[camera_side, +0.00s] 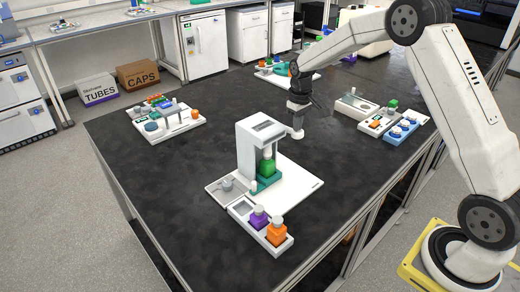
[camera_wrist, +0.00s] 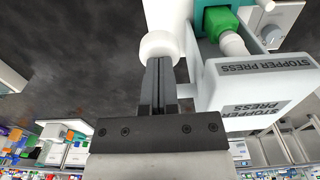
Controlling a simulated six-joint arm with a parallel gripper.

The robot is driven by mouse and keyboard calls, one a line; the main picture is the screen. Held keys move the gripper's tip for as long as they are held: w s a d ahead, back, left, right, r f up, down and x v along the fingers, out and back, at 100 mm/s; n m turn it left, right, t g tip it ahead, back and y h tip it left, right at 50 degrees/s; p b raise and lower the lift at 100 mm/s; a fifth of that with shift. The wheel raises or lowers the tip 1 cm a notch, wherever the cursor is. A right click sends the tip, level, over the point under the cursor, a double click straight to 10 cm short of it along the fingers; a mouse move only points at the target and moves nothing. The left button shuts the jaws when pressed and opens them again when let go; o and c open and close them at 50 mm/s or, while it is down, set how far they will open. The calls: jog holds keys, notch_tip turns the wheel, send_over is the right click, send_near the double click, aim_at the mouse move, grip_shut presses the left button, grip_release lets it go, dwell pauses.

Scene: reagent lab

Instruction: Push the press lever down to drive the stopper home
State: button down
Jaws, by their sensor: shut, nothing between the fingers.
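The white stopper press (camera_side: 248,150) stands on a white base plate in the middle of the bench. A green bottle (camera_side: 266,168) with a pale stopper (camera_side: 267,152) sits upright under its head; both also show in the wrist view, the bottle (camera_wrist: 218,20) and the stopper (camera_wrist: 234,44). The lever's round white knob (camera_wrist: 160,46) is at my fingertips in the wrist view; in the side view the knob (camera_side: 297,134) is raised, right of the press head. My gripper (camera_wrist: 159,64) is shut and empty, its tips overlapping the knob. I cannot tell whether they touch.
A white tray (camera_side: 242,211) with a purple bottle (camera_side: 258,218) and an orange bottle (camera_side: 276,232) lies in front of the press. Other stations stand at the left (camera_side: 155,137) and right (camera_side: 368,121). Bare dark bench (camera_side: 165,190) lies left of the press.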

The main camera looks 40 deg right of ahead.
jog(key=shift+s+f, duration=0.2)
jog(key=shift+f, duration=0.1)
jog(key=shift+r, duration=3.6)
jog(key=shift+s+a, duration=0.3)
jog(key=shift+a, duration=0.15)
jog(key=s+a+f+t, duration=0.1)
jog(key=s+a+f, duration=0.1)
jog(key=s+a, duration=0.4)
jog(key=s+a+f+t, duration=0.1)
jog(key=s+a+f, duration=0.2)
jog(key=s, duration=1.3)
jog(key=a, duration=0.3)
jog(key=shift+t, duration=0.3)
